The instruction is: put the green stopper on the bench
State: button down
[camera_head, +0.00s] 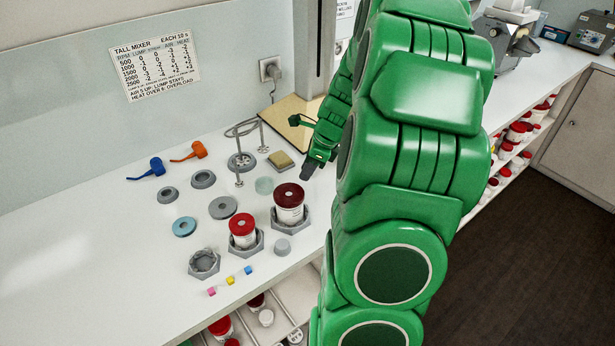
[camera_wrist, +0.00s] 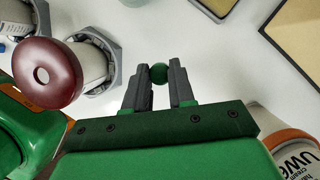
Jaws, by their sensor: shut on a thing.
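In the wrist view, the small round green stopper (camera_wrist: 159,73) sits between the fingertips of my gripper (camera_wrist: 159,76), which is shut on it. The white bench (camera_wrist: 185,45) shows beyond the fingertips; I cannot tell how far below the stopper it is. In the head view, my gripper (camera_head: 309,171) reaches over the bench (camera_head: 110,255), behind and to the right of the jar with the dark red lid (camera_head: 288,194). The stopper cannot be made out in that view.
The dark-red-lidded jar and a red-lidded jar (camera_head: 242,226) stand in grey hexagonal holders. An empty holder (camera_head: 204,263), several grey discs and rings, a blue ring (camera_head: 184,227) and a wire stand (camera_head: 242,162) are nearby. The left of the bench is clear.

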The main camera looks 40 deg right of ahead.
aim_at(308, 186)
jog(key=shift+w+d+f, duration=0.15)
jog(key=shift+w+f, duration=0.15)
jog(key=shift+f, duration=1.65)
jog(key=shift+f, duration=0.15)
jog(key=c, duration=1)
grip_release()
jog(key=shift+o, duration=0.2)
